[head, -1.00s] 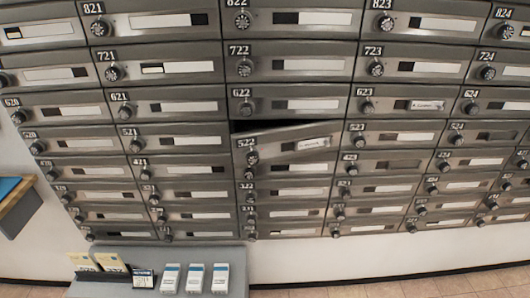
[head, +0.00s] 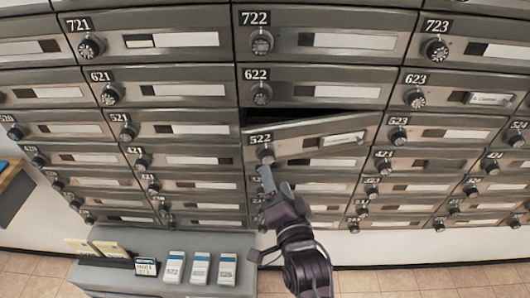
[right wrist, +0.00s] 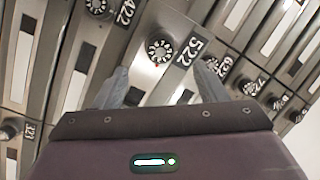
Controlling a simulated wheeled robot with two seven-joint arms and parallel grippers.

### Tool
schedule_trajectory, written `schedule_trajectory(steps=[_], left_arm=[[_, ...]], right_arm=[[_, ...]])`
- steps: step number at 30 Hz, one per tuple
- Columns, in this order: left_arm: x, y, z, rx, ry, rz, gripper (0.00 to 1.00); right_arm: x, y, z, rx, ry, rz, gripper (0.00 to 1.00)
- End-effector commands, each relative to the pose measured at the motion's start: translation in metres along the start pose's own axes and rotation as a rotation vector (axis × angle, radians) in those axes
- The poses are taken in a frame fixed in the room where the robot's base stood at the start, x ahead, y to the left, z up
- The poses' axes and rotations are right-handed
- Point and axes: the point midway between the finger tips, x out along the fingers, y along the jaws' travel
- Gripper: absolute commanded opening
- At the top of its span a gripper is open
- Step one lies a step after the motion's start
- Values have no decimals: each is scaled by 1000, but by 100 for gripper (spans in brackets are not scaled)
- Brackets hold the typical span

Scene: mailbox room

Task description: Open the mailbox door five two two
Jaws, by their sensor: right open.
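Mailbox door 522 (head: 300,143) is in the middle of the head view. It sits tilted, with a dark gap above its top edge, so it is slightly ajar. It has a round black knob (head: 265,156) at its left and a white label slot. My right gripper (head: 268,174) is just below the knob. In the right wrist view the knob (right wrist: 160,50) and the number 522 show ahead of the spread fingers of my right gripper (right wrist: 161,70), with the knob roughly between them. The gripper is open and holds nothing. Whether it touches the door I cannot tell. My left gripper is out of view.
Closed mailbox doors surround it, with 622 (head: 310,90) above and 521 (head: 175,130) to the left. A grey ledge (head: 115,277) below left carries cards and several small white boxes. A wooden-edged surface (head: 12,190) is at the far left. Tiled floor is free below.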

Motion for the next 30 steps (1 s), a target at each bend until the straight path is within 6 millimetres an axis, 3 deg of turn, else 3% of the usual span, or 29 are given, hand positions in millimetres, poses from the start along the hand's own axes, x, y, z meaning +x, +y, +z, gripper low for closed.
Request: schedule_trajectory(steps=[12,18,25,30], left_arm=[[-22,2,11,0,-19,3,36],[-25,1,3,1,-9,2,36],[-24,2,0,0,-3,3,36],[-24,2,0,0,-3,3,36]], right_arm=[[62,-2,-2,-5,1,-1,66],[74,0,-1,-4,0,0,66],[74,0,0,-3,-1,0,66],[74,0,0,-3,-1,0,45]])
